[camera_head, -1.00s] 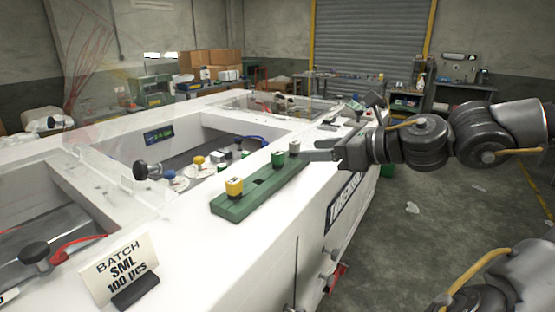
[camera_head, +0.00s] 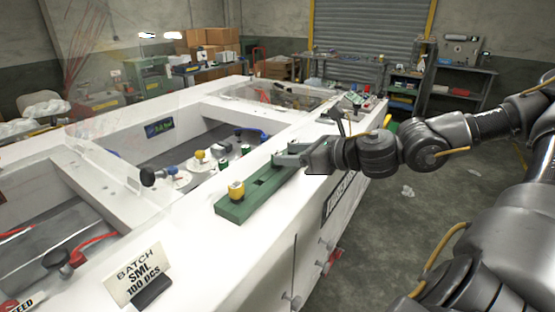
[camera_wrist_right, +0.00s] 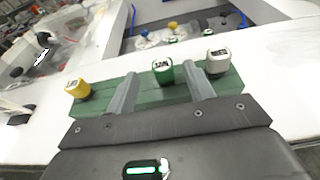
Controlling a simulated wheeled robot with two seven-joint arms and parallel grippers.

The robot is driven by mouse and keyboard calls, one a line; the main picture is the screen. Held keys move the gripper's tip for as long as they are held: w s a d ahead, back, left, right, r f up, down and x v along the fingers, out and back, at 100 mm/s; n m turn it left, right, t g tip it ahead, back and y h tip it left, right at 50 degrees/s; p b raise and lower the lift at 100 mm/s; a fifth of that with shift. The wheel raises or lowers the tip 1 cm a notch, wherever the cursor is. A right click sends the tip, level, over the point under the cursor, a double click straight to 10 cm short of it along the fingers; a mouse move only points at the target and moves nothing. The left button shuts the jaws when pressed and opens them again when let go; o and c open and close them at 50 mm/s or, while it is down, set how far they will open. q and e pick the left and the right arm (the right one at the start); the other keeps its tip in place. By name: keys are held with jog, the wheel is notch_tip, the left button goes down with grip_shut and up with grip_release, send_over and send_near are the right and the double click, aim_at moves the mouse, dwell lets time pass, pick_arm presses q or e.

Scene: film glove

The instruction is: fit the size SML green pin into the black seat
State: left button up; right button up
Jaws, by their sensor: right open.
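A green pin (camera_wrist_right: 162,70) stands upright on the green block (camera_head: 235,211) with a marked top too small to read. In the right wrist view it is between the spread fingers of my right gripper (camera_wrist_right: 160,72), with gaps at its sides. In the head view my right gripper (camera_head: 286,156) covers the far end of the block and hides this pin. A yellow pin (camera_head: 236,190) stands at the near end; it also shows in the wrist view (camera_wrist_right: 77,90). A grey-white pin (camera_wrist_right: 217,62) stands just outside the right finger. I cannot make out the black seat. My left gripper is out of view.
A card (camera_head: 138,271) reading "BATCH SML 100 pcs" stands on the white machine top (camera_head: 190,250). A recess beyond the block holds a yellow knob (camera_head: 199,155), a blue knob (camera_head: 172,170) and small pieces. Clear panels rise at the left. The top between card and block is clear.

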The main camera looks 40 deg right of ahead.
aim_at(277, 154)
jog(key=shift+w+a+f+p, duration=0.1)
jog(key=shift+w+p, duration=0.25)
jog(key=shift+w, duration=0.05)
jog(key=shift+w+a+f+p, duration=0.1)
jog(key=shift+w+f+p, duration=0.35)
jog(key=shift+w, duration=0.4)
jog(key=shift+w+a+p, duration=0.1)
jog(key=shift+w+p, duration=0.15)
jog(key=shift+p, duration=0.05)
jog(key=shift+w+a+f+p, duration=0.1)
jog(key=shift+w+p, duration=0.25)
jog(key=shift+p, duration=0.4)
jog(key=shift+w+a+f+p, duration=0.1)
jog(key=shift+w+f+p, duration=0.15)
jog(key=shift+w+p, duration=0.1)
jog(key=c, duration=1.1)
grip_shut()
jog(key=shift+r, duration=0.15)
